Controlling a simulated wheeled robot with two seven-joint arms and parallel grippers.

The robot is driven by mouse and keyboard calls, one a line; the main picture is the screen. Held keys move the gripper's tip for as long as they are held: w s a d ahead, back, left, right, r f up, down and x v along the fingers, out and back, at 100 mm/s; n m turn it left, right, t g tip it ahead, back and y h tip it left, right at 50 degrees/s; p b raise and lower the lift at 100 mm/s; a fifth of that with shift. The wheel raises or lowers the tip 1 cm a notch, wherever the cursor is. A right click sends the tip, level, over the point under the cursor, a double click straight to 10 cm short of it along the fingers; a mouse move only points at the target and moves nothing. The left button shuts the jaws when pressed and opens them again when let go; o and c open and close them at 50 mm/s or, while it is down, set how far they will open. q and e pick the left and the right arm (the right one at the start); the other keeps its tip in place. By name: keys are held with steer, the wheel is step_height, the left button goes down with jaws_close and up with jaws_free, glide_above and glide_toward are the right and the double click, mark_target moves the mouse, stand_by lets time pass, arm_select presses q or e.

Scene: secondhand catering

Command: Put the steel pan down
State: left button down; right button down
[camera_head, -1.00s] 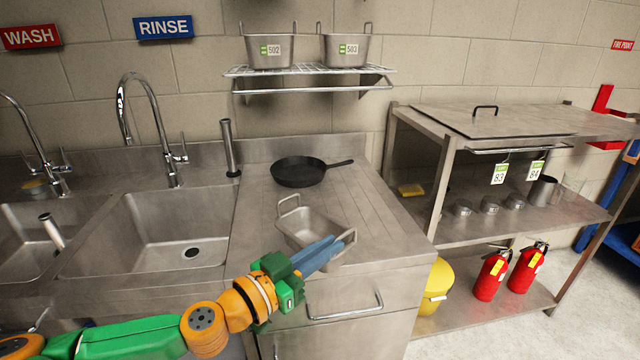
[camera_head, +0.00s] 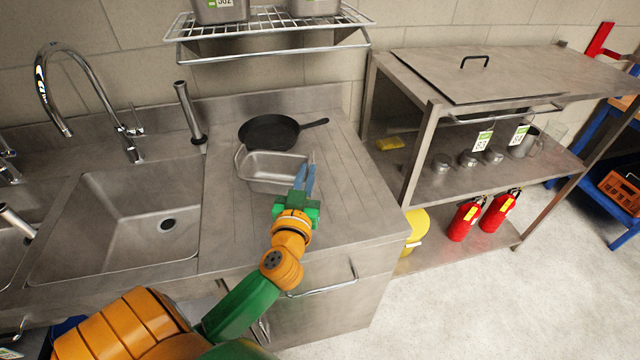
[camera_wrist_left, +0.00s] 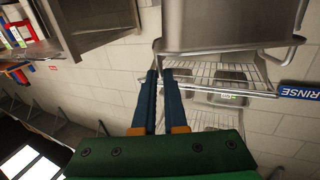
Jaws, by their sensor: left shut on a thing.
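The steel pan (camera_head: 268,184) is a rectangular pan with wire handles, over the ribbed drainboard (camera_head: 335,205) right of the sink. It appears level, just in front of the black skillet (camera_head: 268,131). Whether its bottom touches the board is unclear. My left gripper (camera_head: 306,172) is shut on the pan's right end. In the left wrist view the blue fingers (camera_wrist_left: 164,74) close at the lower edge of the pan (camera_wrist_left: 215,25), which fills the top; the exact grip spot is hard to see. My right gripper is not in view.
The sink basin (camera_head: 120,222) lies to the left, with a tall faucet (camera_head: 90,85) behind it. A wire wall shelf (camera_head: 270,22) with steel pans hangs above. A steel shelving unit (camera_head: 435,120) stands to the right. The drainboard's front and right parts are bare.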

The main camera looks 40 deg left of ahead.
arm_select(q)
steer(key=w+f+b, duration=0.2)
steer(key=f, duration=0.1)
steer(key=w+f+b, duration=0.2)
steer(key=f, duration=0.1)
steer(key=w+d+f+b, duration=0.1)
steer(key=w+f+b, duration=0.1)
steer(key=f, duration=0.2)
steer(key=shift+w+d, duration=0.1)
steer(key=shift+w, duration=0.1)
steer(key=shift+s+d+f, duration=0.1)
steer(key=shift+s, duration=0.05)
steer(key=shift+r, duration=0.25)
steer(key=shift+f, duration=0.15)
steer(key=c, duration=1)
jaws_free()
steer(key=shift+o, duration=0.2)
